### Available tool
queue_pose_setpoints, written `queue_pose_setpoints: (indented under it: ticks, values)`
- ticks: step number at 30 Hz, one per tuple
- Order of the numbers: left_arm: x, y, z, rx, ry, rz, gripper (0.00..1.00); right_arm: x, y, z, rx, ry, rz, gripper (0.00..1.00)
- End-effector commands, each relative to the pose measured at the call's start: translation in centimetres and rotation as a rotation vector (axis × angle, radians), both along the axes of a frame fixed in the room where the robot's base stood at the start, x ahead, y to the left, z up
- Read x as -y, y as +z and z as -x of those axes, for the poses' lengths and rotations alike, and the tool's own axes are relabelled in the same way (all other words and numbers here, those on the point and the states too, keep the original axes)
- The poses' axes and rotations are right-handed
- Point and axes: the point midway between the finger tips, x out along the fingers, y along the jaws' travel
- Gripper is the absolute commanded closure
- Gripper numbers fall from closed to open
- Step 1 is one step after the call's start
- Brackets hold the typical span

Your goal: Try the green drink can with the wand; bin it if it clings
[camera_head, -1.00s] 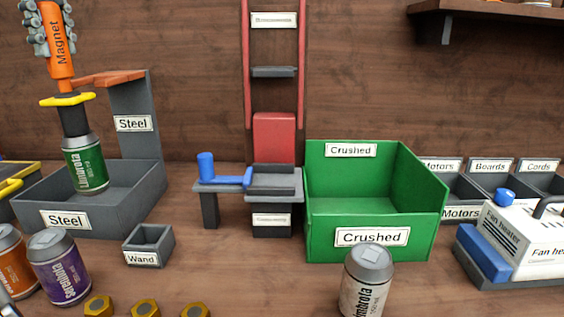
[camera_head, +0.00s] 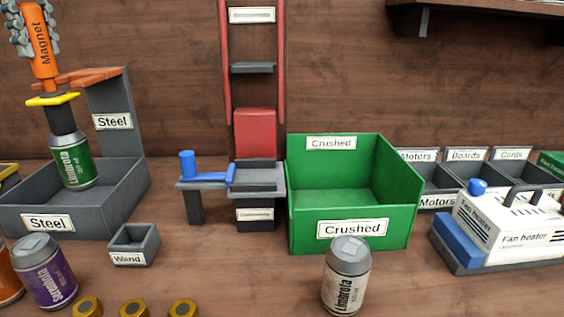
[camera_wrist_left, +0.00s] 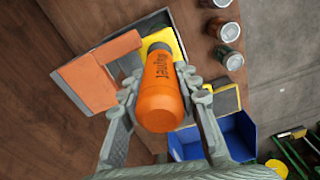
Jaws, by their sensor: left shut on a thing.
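My left gripper (camera_head: 38,42) is shut on the orange wand marked Magnet (camera_head: 43,58), held upright; the wand also shows in the left wrist view (camera_wrist_left: 162,95). The wand has a yellow collar and a dark lower end. The green drink can (camera_head: 75,162) clings to that end, slightly tilted, inside the outline of the grey Steel bin (camera_head: 110,193). I cannot tell whether it touches the bin floor. The wand stands at the orange-red ledge (camera_head: 100,77) on the bin's post, with ledge visible on both sides. My right gripper is not in view.
A purple can (camera_head: 45,272), a cream can (camera_head: 345,278) and brass nuts (camera_head: 134,308) stand in front. The small Wand holder (camera_head: 134,246) is empty. A blue-handled press (camera_head: 258,180), the green Crushed bin (camera_head: 300,215) and a fan heater (camera_head: 510,230) stand to the right.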

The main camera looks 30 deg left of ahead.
Motion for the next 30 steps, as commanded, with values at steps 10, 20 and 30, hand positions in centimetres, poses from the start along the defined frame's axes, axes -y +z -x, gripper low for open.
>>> queue_pose_setpoints:
  ticks: [10, 20, 30]
  values:
    - [-0.9, 0.1, -1.4, 0.000, 0.002, 0.000, 1.00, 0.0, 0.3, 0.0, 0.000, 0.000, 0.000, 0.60]
    - [-1.6, 0.0, -2.6, 0.000, 0.001, 0.000, 1.00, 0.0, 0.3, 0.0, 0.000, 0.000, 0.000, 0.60]
    - [-2.5, 0.1, -3.9, -0.001, 0.002, -0.001, 1.00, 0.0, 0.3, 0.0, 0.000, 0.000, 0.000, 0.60]
